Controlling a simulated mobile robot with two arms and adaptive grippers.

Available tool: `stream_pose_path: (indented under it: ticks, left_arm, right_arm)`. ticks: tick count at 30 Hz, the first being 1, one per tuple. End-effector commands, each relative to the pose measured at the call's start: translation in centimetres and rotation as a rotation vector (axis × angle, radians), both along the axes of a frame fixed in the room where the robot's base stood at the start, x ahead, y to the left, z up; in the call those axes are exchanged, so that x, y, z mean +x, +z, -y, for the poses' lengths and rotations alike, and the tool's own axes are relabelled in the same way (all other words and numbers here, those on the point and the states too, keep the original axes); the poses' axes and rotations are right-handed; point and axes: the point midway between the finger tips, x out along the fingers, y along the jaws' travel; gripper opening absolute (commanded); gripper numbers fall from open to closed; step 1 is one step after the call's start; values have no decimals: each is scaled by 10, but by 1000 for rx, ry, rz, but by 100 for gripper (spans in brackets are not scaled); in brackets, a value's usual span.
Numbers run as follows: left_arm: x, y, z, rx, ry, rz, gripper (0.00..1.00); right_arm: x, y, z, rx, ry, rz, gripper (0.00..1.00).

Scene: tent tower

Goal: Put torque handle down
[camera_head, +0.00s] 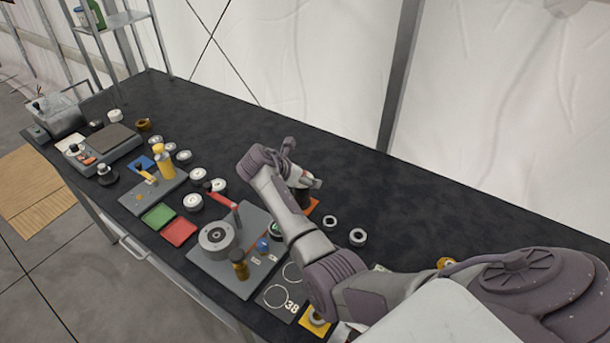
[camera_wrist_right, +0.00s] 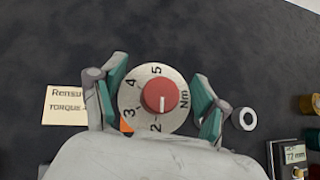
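In the right wrist view the torque handle (camera_wrist_right: 160,95) is seen end-on. It has a round silver dial with numbers and "Nm" and a red knob in the middle. My right gripper (camera_wrist_right: 160,88) has its teal-padded fingers on either side of the dial. A narrow gap shows beside the dial, so the fingers look open around it. In the head view my right gripper (camera_head: 305,182) is low over an orange patch (camera_head: 313,206) on the table. The handle there is mostly hidden by the arm. Whether its base touches the table cannot be seen. My left gripper is not in view.
The dark table (camera_head: 400,205) is clear behind the arm. Two small rings (camera_head: 343,230) lie to its right. A grey fixture plate (camera_head: 240,270) with a red-handled lever (camera_head: 233,212) stands to the left. A card reading "TORQUE" (camera_wrist_right: 62,106) lies near the handle.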

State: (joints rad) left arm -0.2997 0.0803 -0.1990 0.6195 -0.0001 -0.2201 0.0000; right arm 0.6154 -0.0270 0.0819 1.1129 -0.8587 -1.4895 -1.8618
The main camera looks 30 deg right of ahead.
Motion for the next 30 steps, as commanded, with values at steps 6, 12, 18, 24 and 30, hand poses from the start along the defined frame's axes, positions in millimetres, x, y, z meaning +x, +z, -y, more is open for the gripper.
stream_pose_path:
  ticks: [6, 12, 18, 24, 30]
  left_arm:
    - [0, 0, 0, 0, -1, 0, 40]
    - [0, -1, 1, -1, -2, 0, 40]
    - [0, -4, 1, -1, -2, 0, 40]
    - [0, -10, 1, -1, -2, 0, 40]
    - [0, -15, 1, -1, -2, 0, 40]
  right_arm:
    - [0, 0, 0, 0, 0, 0, 92]
    - [0, 1, 0, 0, -1, 1, 92]
    - [-2, 16, -15, 1, 2, 3, 92]
    - [-8, 46, -46, 2, 2, 5, 92]
    - [-13, 72, -72, 0, 0, 4, 92]
